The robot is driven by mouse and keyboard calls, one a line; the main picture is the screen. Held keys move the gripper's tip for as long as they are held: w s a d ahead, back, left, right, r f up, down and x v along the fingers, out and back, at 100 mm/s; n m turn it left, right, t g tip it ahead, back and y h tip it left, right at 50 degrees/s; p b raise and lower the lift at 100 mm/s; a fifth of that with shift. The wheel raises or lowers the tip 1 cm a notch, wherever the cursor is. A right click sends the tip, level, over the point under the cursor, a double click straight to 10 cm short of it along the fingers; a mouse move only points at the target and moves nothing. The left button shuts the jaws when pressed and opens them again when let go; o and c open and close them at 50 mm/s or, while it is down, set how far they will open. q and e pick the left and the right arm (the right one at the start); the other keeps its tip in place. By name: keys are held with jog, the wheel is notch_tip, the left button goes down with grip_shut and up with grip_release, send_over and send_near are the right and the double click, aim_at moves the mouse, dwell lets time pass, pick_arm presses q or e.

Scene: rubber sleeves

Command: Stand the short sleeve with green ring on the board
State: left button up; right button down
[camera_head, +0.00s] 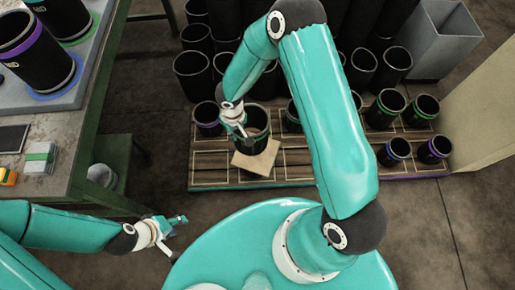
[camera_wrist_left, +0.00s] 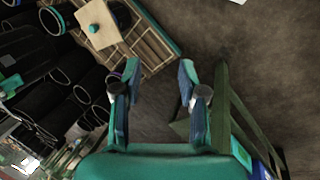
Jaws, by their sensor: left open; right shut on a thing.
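The board (camera_head: 212,160) is wooden slats with pale outlined cells and lies low on the floor; it also shows in the left wrist view (camera_wrist_left: 150,47). My right gripper (camera_head: 237,124) is shut on the rim side of a dark sleeve (camera_head: 258,118) over the board. Short sleeves with a green ring (camera_head: 386,108) and a teal-green ring (camera_head: 421,110) stand on the board's right part. My left gripper (camera_head: 174,222) is open and empty, left of the board; its fingers show in the wrist view (camera_wrist_left: 160,82).
Several tall black sleeves (camera_head: 193,72) crowd behind the board. Blue-ringed (camera_head: 394,152) and purple-ringed (camera_head: 433,150) sleeves stand at its right front. A grey bin (camera_head: 435,40) is at the back right. A workbench (camera_head: 75,135) fills the left. The board's front-left cells are bare.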

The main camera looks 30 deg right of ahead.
pick_arm(q)
jog(key=shift+o, duration=1)
pick_arm(e)
jog(key=shift+w+d+f+n+b, duration=0.1)
jog(key=shift+d+f+n+b, duration=0.1)
jog(key=shift+f+n+b, duration=0.3)
jog(key=d+f+n+b, duration=0.2)
jog(key=d+n+b, duration=0.2)
jog(key=n+b, duration=0.2)
jog(key=d+f+n+b, duration=0.3)
jog(key=n+b, duration=0.2)
jog(key=n, duration=0.1)
jog(key=d+f+n+b, duration=0.2)
jog(key=d+n+b, duration=0.2)
jog(key=n+b, duration=0.2)
jog(key=shift+s+d+f+b, duration=0.15)
jog(key=shift+s+d+b, duration=0.1)
jog(key=shift+d+b, duration=0.1)
pick_arm(q)
notch_tip(320, 180, down, 26)
jog(key=b, duration=0.7)
pick_arm(e)
notch_tip(320, 180, down, 20)
jog(key=n, duration=0.1)
jog(key=shift+s+d+n, duration=0.15)
jog(key=shift+d+n, duration=0.25)
pick_arm(q)
jog(key=shift+f+b, duration=0.1)
jog(key=shift+b, duration=0.2)
